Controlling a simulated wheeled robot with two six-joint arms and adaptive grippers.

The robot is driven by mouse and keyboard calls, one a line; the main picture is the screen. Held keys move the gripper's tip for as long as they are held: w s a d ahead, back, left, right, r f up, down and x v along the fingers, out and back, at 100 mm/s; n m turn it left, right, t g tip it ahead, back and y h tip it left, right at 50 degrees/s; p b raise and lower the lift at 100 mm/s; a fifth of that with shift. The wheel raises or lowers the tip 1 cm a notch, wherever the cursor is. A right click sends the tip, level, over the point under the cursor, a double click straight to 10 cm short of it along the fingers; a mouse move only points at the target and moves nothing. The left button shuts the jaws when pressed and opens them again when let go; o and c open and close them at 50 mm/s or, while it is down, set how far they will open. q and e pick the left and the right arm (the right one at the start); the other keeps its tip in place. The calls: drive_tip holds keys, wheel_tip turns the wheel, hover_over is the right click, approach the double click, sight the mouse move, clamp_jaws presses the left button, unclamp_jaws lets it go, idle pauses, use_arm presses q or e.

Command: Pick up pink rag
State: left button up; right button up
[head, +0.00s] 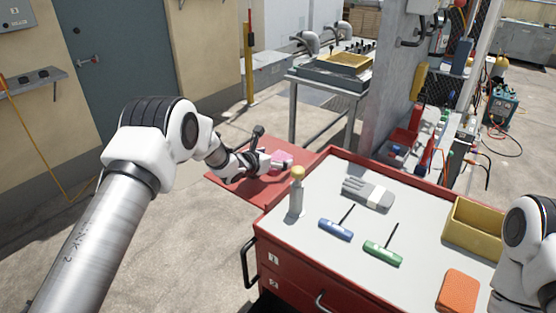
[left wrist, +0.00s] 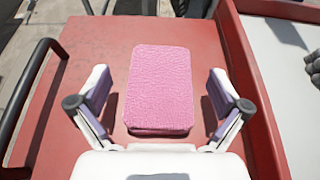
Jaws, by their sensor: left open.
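The pink rag (left wrist: 160,85) lies folded flat on a red side shelf (left wrist: 80,50) of the tool cart. In the head view the pink rag (head: 282,157) shows just past my left gripper's fingers. My left gripper (left wrist: 160,108) is open, with one finger on each side of the rag's near half and a gap to it on both sides. It also shows in the head view (head: 275,164). I cannot tell its height above the shelf. Of my right arm only white links show at the right edge; its gripper is out of view.
The red cart's grey top (head: 330,200) stands right of the shelf. On it are a bottle (head: 297,195), grey gloves (head: 368,192), blue (head: 336,229) and green (head: 383,253) hex keys, a yellow bin (head: 473,228) and an orange sponge or cloth (head: 457,290). A black handle (left wrist: 35,85) edges the shelf.

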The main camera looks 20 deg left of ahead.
sight(280, 157)
use_arm(q)
drive_tip(key=x, duration=0.4)
drive_tip(key=shift+s, duration=0.2)
drive_tip(key=c, duration=1.1)
